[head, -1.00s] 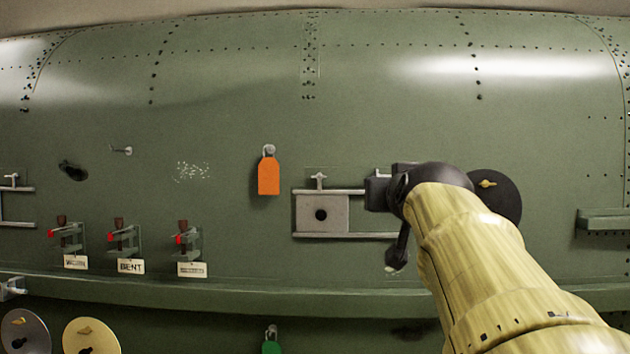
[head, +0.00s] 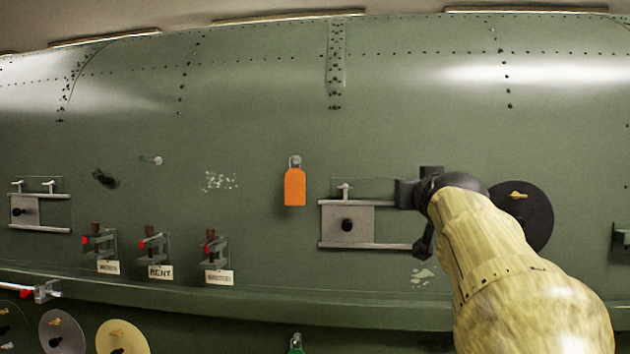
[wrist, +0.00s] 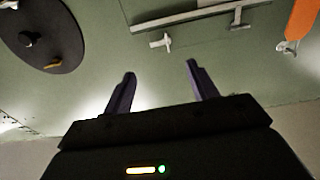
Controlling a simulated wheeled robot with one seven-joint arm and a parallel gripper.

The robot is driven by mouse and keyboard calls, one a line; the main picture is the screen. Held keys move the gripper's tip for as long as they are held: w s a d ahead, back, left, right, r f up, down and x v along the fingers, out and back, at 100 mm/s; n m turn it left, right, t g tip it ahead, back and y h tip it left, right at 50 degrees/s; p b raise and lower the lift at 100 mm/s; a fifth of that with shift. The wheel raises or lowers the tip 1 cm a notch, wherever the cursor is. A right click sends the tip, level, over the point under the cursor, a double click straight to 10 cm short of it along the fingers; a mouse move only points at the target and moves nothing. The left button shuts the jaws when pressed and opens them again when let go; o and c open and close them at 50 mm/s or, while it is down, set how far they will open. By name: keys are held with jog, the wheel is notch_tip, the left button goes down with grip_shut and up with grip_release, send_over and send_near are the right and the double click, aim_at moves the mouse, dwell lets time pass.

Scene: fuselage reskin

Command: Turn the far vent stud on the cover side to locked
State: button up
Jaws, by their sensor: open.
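A vent with a grey cover plate (head: 336,222) between two rails is at centre right in the head view; the plate fills its left part and has a black knob. A small T-shaped stud (head: 344,190) stands above the plate's top rail; it also shows in the wrist view (wrist: 237,18). A second T-shaped stud (wrist: 162,40) shows in the wrist view, nearer the black disc; my arm hides it in the head view. My gripper (wrist: 160,76) is open and empty, its fingers apart below this second stud in the picture. In the head view my gripper (head: 408,193) covers the vent's right end.
Another railed vent (head: 38,228) with two studs is at far left. An orange tag (head: 294,187) hangs left of the central vent. A black disc (head: 527,217) is right of my wrist. Labelled clamps (head: 152,246) stand above a long ledge (head: 250,292).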

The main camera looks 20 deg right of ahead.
jog(key=p+x, duration=0.3)
jog(key=x, duration=0.7)
jog(key=shift+w, duration=0.2)
